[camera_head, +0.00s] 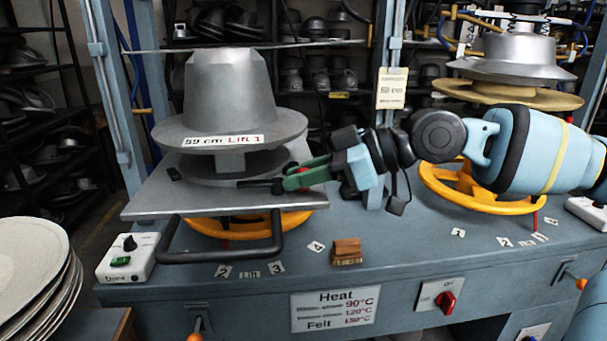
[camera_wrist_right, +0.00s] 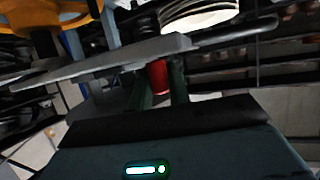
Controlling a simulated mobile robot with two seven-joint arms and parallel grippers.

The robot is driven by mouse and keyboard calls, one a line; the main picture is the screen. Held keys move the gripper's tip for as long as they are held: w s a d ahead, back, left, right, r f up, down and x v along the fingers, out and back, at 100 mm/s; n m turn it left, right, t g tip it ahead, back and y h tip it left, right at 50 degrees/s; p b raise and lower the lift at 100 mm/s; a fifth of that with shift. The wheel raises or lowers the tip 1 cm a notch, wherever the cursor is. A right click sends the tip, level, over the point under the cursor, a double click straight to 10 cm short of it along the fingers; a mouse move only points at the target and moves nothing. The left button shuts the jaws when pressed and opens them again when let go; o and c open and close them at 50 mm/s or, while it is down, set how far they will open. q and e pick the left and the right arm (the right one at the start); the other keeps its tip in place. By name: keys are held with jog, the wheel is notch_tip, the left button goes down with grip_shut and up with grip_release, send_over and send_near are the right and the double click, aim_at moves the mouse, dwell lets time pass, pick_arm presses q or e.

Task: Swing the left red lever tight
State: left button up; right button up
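The left red lever is a small red grip on the left press; the grip (camera_head: 304,171) shows between green fingers at the right edge of the metal plate. It shows as a red cylinder (camera_wrist_right: 157,77) in the right wrist view. A black bar (camera_head: 260,184) lies beside the fingertips along the plate. My right gripper (camera_head: 296,173) reaches in from the right. Its two fingers (camera_wrist_right: 161,88) lie close against both sides of the red grip, with no clear gap. The fingers partly hide the grip in the head view. My left gripper is not in view.
A grey hat form (camera_head: 228,88) stands on the left press plate (camera_head: 150,205). A yellow wheel (camera_head: 205,227) and a dark bar handle (camera_head: 225,257) sit below. A control box (camera_head: 127,258) is at left, and a brown block (camera_head: 346,252) lies on the bench.

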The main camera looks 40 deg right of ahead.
grip_shut()
